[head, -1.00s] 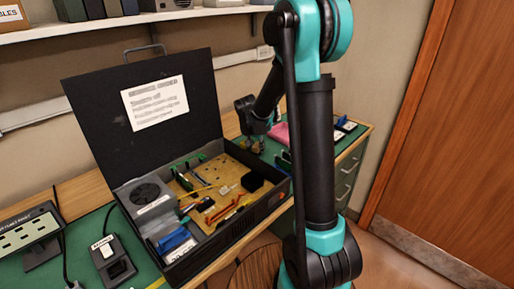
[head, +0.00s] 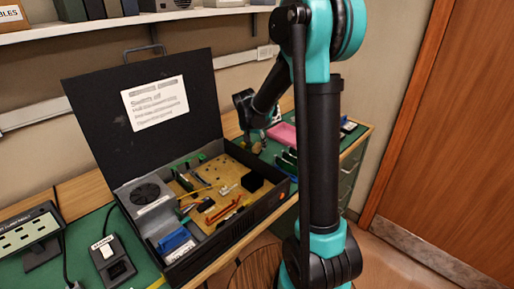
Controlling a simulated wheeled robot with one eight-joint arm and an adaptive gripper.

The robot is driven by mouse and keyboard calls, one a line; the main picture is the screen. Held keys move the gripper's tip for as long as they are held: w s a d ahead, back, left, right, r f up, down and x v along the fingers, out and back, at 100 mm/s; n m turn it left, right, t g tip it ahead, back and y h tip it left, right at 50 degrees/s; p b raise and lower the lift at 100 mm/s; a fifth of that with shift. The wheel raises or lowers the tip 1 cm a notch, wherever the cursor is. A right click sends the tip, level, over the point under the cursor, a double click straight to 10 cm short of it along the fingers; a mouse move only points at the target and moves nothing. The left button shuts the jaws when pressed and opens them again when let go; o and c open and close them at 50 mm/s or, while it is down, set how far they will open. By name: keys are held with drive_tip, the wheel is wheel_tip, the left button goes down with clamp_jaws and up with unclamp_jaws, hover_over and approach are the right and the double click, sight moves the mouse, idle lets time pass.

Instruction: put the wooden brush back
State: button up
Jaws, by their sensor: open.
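My gripper (head: 253,146) is small in the head view, low over the green bench top behind the right end of the open black case (head: 225,238). Its jaws are open. Small tan-brown shapes show at its fingertips; I cannot tell whether they are finger parts or a wooden thing beneath. The case holds a tan board (head: 225,177) with several small tools and parts, among them a thin yellowish stick (head: 202,190). I cannot pick out the wooden brush for certain. My upright arm link hides part of the bench to the right.
A pink block (head: 283,134) lies on the bench right of my gripper. A grey fan unit (head: 147,195) and a blue part (head: 174,240) sit in the case's left side. The raised lid (head: 185,138) stands left of my forearm. A shelf (head: 110,25) runs above.

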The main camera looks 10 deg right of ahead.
drive_tip(key=v, duration=0.9)
